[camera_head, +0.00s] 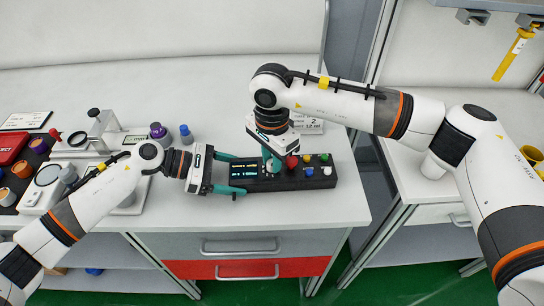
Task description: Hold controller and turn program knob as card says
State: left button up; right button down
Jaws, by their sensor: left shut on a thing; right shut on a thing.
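The black controller (317,176) lies on the white worktop near its front edge. It has a small lit screen (244,171) at its left and several coloured knobs and buttons on top. My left gripper (236,175) comes in from the left and is shut on the controller's left end. My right gripper (271,163) points down from above and is shut on a knob near the screen; its fingers hide most of that knob. A white card (314,123) stands behind the controller, partly hidden by my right arm; a "2" shows on it, the rest is too small to read.
A red case (12,147), small pots, a press-like device (97,128) and purple (158,132) and blue (186,134) bottles stand at the left. The worktop behind the arms is clear. A yellow tool (512,54) hangs at the upper right.

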jog(key=m, duration=0.5)
jog(key=shift+m, duration=0.4)
dwell(0.4)
jog(key=c, duration=1.2)
grip_release()
jog(key=shift+c, duration=0.2)
notch_tip(320, 180, up, 12)
